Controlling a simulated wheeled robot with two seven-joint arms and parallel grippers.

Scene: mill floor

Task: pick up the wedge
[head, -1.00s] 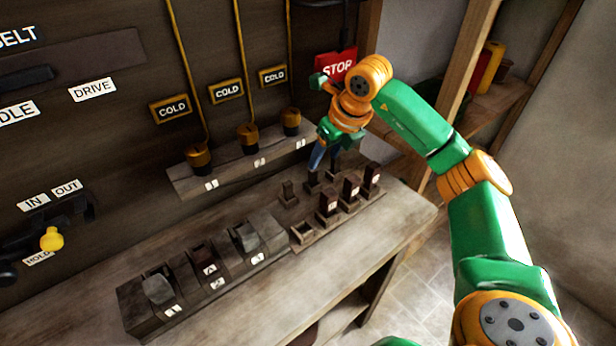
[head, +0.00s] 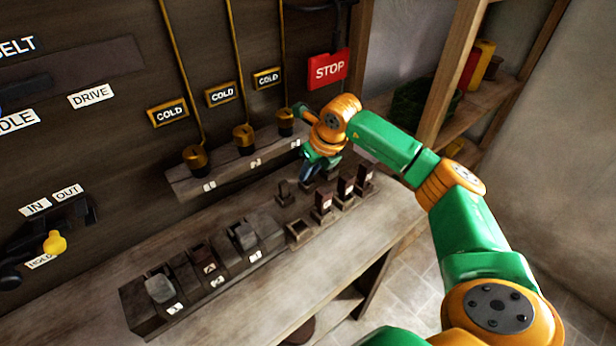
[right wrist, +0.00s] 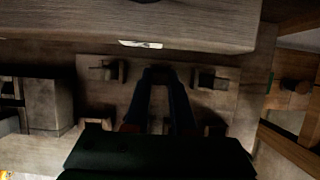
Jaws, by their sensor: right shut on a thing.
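My right gripper (head: 309,178) reaches down to the back row of a small wooden rack (head: 334,214) at the right end of the bench. Its blue fingers are shut on a small dark piece, taken to be the wedge, mostly hidden by the gripper in the head view. In the right wrist view the gripper (right wrist: 161,72) has its fingertips close together over the rack board (right wrist: 205,105), with the piece hard to make out between them. I cannot tell whether it is clear of the rack.
Several dark upright pieces, one a labelled block (head: 345,188), stand in the rack near the gripper. A ledge (head: 232,172) with brass fittings runs behind. A black holder (head: 146,312) with blocks sits left. A red STOP sign (head: 328,69) hangs above. The bench front is bare.

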